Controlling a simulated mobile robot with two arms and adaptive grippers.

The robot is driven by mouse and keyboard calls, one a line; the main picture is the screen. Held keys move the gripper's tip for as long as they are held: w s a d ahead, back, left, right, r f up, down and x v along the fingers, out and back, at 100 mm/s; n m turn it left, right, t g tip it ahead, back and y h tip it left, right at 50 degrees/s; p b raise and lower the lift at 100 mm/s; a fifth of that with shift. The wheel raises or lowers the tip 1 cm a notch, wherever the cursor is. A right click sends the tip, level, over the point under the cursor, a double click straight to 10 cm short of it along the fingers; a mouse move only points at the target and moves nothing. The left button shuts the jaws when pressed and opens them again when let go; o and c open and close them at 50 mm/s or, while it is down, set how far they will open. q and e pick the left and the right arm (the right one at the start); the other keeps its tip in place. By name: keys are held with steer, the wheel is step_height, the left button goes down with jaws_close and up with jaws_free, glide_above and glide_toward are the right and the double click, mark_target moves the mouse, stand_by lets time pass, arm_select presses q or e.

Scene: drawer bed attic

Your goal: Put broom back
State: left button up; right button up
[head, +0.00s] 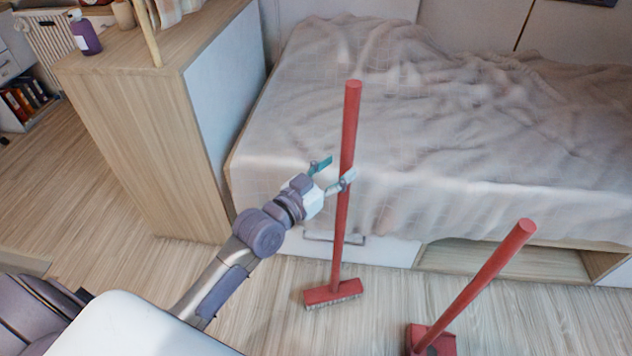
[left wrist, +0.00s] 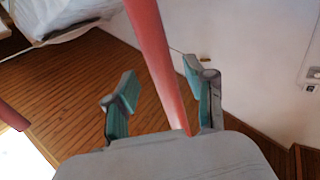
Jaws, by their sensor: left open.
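A red broom (head: 347,140) stands nearly upright on the floor in front of the bed, its bristled head (head: 332,293) down. My left gripper (head: 333,174) is open at the upper half of its handle. In the left wrist view the handle (left wrist: 160,62) runs between the two open fingers (left wrist: 160,95), nearer the right one. I cannot tell whether it touches. A second red long-handled tool (head: 476,287), with a red head at the floor, leans at the lower right. My right gripper is not in view.
The bed (head: 440,130) with a rumpled cover fills the back, with a drawer and an open recess (head: 510,262) beneath. A wooden cabinet (head: 150,140) bearing a purple bottle (head: 85,33) stands at the left. The wooden floor (head: 100,230) is clear at left.

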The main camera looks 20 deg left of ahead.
arm_select(q)
steer(key=v, duration=0.7)
steer(key=s+d+f+g+y, duration=0.1)
steer(key=s+f+g+y, duration=0.4)
steer(key=f, duration=1.1)
steer(key=s+f+n+g, duration=0.1)
steer(key=s+f+g, duration=0.8)
steer(key=s, duration=0.7)
step_height(320, 180, down, 3)
steer(key=shift+a+r+n+y, duration=0.1)
steer(key=shift+a+n+y, duration=0.2)
steer(key=shift+n, duration=0.1)
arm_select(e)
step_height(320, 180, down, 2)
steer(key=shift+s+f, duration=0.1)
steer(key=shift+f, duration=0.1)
